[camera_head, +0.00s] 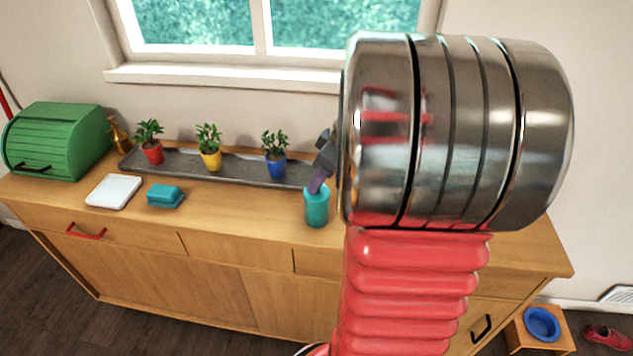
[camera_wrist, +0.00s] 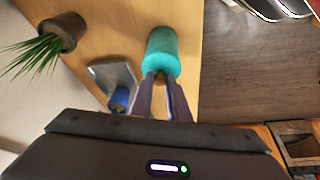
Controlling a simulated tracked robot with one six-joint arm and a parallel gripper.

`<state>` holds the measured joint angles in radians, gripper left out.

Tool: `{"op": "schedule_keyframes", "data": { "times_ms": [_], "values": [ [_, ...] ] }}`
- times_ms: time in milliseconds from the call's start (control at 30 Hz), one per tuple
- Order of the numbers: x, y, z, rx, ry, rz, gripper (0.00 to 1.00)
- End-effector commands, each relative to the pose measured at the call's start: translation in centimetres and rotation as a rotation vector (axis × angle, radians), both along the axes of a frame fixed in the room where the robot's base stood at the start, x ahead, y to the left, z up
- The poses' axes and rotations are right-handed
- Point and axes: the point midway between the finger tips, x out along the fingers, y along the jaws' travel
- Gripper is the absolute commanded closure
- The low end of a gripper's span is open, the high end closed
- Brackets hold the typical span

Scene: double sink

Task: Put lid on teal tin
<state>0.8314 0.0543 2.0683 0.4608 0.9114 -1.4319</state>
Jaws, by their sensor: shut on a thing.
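The teal tin (camera_head: 316,210) stands upright on the wooden counter, at the front of the grey tray's right end. In the wrist view the tin (camera_wrist: 163,42) lies straight ahead of my fingers. A brighter teal lid (camera_wrist: 160,66) shows at its near end, in line with it. My gripper (camera_wrist: 161,80) is shut on the lid, at a small brownish part between the fingertips. In the head view my gripper (camera_head: 317,186) comes down at a tilt onto the tin's top. The fingers hide part of the lid, and I cannot tell whether it is fully seated.
A grey tray (camera_head: 235,168) holds red, yellow and blue potted plants behind. A teal covered dish (camera_head: 165,196), a white plate (camera_head: 114,191) and a green bread box (camera_head: 58,141) stand to the left. Bare counter (camera_head: 245,210) lies between the dish and tin.

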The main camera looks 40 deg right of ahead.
Motion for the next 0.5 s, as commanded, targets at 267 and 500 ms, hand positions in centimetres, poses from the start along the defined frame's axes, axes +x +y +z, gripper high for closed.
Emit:
{"op": "schedule_keyframes", "data": {
  "times_ms": [267, 500],
  "values": [
    [0.01, 0.02, 0.01, 0.000, 0.000, 0.000, 0.75],
    [0.02, 0.03, 0.00, 0.000, 0.000, 0.001, 0.63]
  ]
}}
